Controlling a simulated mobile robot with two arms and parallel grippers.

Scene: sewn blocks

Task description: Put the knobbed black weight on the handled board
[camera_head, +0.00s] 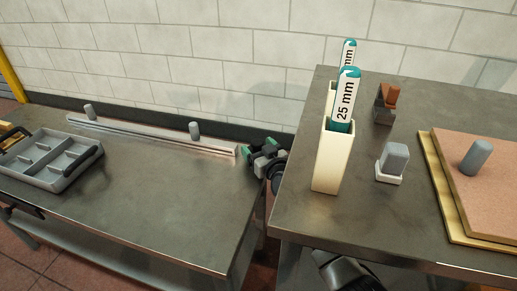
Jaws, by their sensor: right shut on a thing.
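A pinkish board (492,203) with an upright grey peg-like handle (476,157) lies on a yellowish slab at the right of the right-hand table. My right gripper (257,157), dark with green pads, is at the gap between the two tables, left of the white holder and well away from the board. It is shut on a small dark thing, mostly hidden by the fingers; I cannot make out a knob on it. No other black weight is clearly visible.
A tall cream holder (330,165) with labelled "25 mm" pieces stands between my right gripper and the board. A metal rail (150,134) and grey compartment tray (52,160) occupy the left table (165,215).

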